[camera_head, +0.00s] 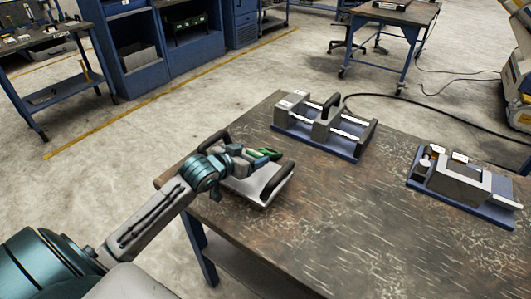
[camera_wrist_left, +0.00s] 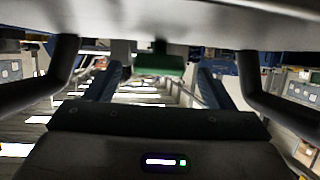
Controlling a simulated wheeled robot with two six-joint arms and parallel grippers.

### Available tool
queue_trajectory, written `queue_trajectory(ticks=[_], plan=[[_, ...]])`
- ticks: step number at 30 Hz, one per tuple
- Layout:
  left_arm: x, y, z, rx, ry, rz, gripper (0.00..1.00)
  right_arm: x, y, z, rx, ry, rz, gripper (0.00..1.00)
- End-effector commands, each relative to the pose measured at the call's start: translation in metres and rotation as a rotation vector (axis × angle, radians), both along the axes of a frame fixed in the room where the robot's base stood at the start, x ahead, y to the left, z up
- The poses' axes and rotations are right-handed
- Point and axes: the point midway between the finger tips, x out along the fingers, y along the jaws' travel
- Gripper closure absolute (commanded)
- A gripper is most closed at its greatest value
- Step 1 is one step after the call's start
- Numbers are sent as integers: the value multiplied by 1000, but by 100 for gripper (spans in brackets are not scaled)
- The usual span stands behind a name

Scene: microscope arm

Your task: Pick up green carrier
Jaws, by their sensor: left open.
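The green carrier (camera_head: 264,154) sits on a light grey tray (camera_head: 262,186) with dark handles at the table's left corner. My left gripper (camera_head: 243,158) reaches over this tray from the left, with its fingertips close to the carrier. In the left wrist view the green carrier (camera_wrist_left: 159,65) shows ahead, between the two spread fingers of my left gripper (camera_wrist_left: 160,82). The gripper is open, and I see no contact with the carrier. The arm and gripper hide part of the tray. My right gripper is not in view.
A blue-based fixture (camera_head: 358,147) with rails and a dark handle stands at the table's back. Another grey device on a blue base (camera_head: 420,183) is at the right. The worn table top (camera_head: 330,225) between them is clear. A black cable runs behind.

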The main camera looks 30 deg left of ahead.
Motion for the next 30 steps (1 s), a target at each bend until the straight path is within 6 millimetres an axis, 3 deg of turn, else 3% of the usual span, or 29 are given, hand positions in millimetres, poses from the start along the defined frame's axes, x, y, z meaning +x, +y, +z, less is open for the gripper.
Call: queue_trajectory(ticks=[3, 7, 16, 17, 24, 26, 30], plan=[[14, -3, -6, -6, 0, 2, 24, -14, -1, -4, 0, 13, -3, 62], [28, -3, -12, -1, 0, 2, 24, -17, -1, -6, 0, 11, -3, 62], [32, -4, -15, 1, 0, 1, 24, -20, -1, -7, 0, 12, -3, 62], [32, -4, -15, 1, 0, 1, 26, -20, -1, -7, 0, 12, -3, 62], [32, -4, -15, 1, 0, 1, 73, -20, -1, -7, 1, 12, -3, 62], [32, -4, -15, 1, -1, 1, 78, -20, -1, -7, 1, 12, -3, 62], [32, -4, -15, 1, 0, 1, 78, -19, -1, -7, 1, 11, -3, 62]])
